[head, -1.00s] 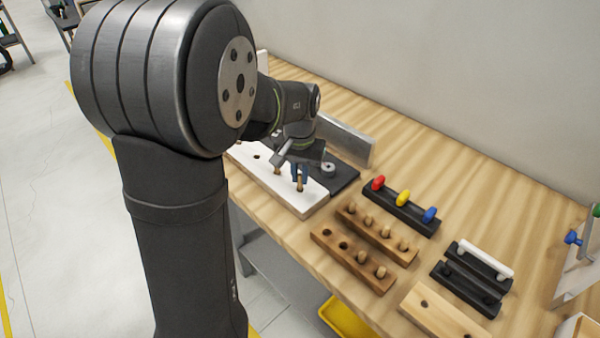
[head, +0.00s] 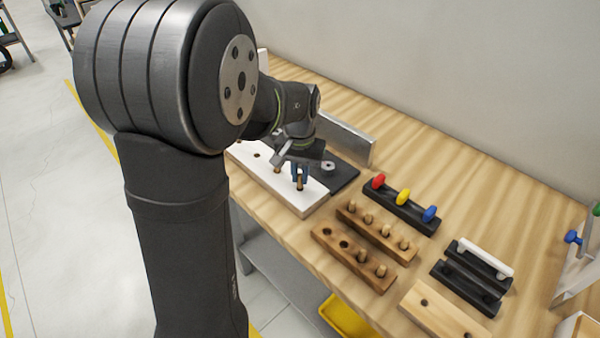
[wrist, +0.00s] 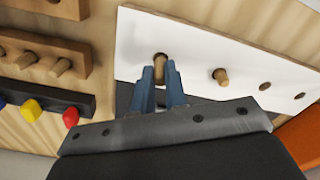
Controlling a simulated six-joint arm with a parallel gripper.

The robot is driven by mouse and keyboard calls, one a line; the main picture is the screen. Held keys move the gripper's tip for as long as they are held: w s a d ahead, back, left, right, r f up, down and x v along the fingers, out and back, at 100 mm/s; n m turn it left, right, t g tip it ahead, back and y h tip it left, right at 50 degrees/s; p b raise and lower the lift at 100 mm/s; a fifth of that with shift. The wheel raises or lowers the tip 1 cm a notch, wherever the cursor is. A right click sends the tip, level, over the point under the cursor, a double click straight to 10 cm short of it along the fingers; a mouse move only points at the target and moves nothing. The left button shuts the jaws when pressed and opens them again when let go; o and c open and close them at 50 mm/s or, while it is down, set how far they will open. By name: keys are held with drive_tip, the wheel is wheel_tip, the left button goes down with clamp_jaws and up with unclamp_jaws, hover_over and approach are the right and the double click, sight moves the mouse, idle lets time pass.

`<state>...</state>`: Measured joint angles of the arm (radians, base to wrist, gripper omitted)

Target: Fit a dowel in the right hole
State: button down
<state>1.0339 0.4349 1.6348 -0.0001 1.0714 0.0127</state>
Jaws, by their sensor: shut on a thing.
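A white board (head: 313,192) with a row of holes lies on the bench beneath my gripper (head: 300,174). My gripper is shut on a wooden dowel (head: 299,185) over the board's right-end hole. In the wrist view, the blue fingertips (wrist: 161,78) flank this dowel (wrist: 159,68), and a dark hole rim shows at its end. The dowel looks upright and at least at the hole's mouth; how deep it sits is hidden. Another dowel (wrist: 220,77) stands in the neighbouring hole. Two holes (wrist: 264,87) further along the board are empty.
Wooden racks (head: 375,233) holding several dowels stand right of the board. Near them are a black rack (head: 401,213) with red, yellow and blue pieces and another black rack (head: 465,280) with a white bar. A grey upright plate (head: 345,139) stands behind my gripper.

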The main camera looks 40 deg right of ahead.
drive_tip(key=shift+f, duration=1.15)
idle(1.0)
drive_tip(key=c, duration=1.4)
unclamp_jaws()
drive_tip(key=shift+o, duration=0.2)
drive_tip(key=shift+r, duration=2.5)
drive_tip(key=shift+f, duration=2.55)
